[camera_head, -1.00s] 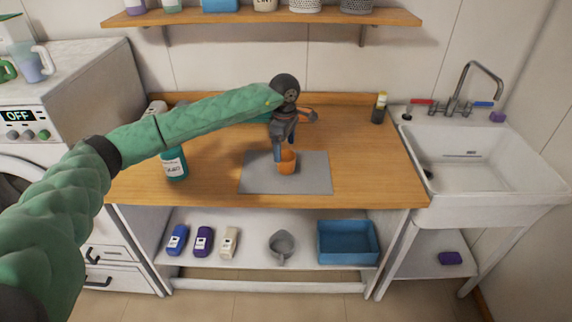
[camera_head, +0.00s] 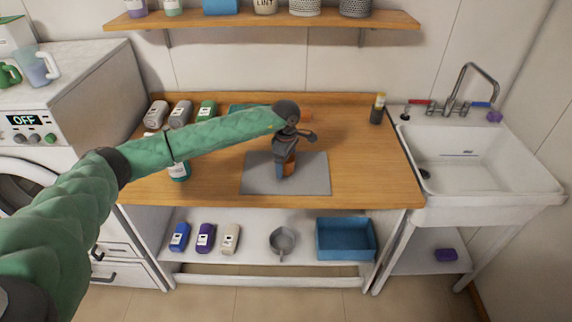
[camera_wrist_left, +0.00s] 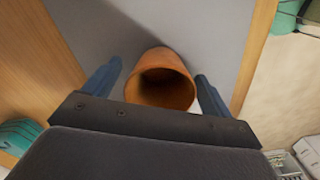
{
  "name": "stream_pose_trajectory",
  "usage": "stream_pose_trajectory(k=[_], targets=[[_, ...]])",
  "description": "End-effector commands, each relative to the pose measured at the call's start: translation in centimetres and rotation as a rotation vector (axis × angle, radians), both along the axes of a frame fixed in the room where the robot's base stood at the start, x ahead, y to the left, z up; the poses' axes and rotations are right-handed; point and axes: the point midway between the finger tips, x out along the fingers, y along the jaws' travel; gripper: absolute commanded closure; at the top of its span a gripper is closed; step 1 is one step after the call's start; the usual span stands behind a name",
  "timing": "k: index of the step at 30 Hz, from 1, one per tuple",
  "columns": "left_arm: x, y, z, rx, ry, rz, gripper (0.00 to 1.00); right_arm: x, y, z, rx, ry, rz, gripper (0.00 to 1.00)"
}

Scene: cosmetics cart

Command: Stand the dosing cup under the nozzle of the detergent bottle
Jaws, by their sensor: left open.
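The orange dosing cup (camera_head: 291,167) stands on the grey mat (camera_head: 315,178) on the wooden counter. My left gripper (camera_head: 283,172) is down at the cup and partly hides it in the head view. In the left wrist view the cup (camera_wrist_left: 165,92) shows its round opening between the two blue fingers of my left gripper (camera_wrist_left: 158,72). The fingers are open, with a gap on each side of the cup. My right gripper is out of view.
Several bottles, including a green one (camera_head: 207,110), lie at the back left of the counter. A dark bottle with a yellow top (camera_head: 377,108) stands at the back right. The sink (camera_head: 470,160) is on the right. The counter right of the mat is clear.

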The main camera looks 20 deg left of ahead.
Motion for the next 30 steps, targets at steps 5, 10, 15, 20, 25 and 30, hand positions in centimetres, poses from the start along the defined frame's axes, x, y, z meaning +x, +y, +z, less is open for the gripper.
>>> stream_pose_trajectory(k=[5,10,15,20,25,30], targets=[[0.01,0.01,-0.03,0.000,-0.001,0.000,0.16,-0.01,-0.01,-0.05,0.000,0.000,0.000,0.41],[0.02,0.02,-0.01,0.000,-0.001,0.000,0.43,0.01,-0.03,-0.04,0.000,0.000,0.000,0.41],[0.02,0.02,0.00,0.000,-0.001,0.001,0.63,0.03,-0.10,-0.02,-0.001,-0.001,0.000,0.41],[0.02,0.03,0.01,0.000,-0.001,0.001,0.67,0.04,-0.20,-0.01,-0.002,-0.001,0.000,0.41],[0.04,0.03,0.08,0.000,-0.001,0.001,0.67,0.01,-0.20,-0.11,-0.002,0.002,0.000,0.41],[0.13,0.05,0.76,0.000,-0.003,0.001,0.67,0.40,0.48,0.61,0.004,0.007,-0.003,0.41]])
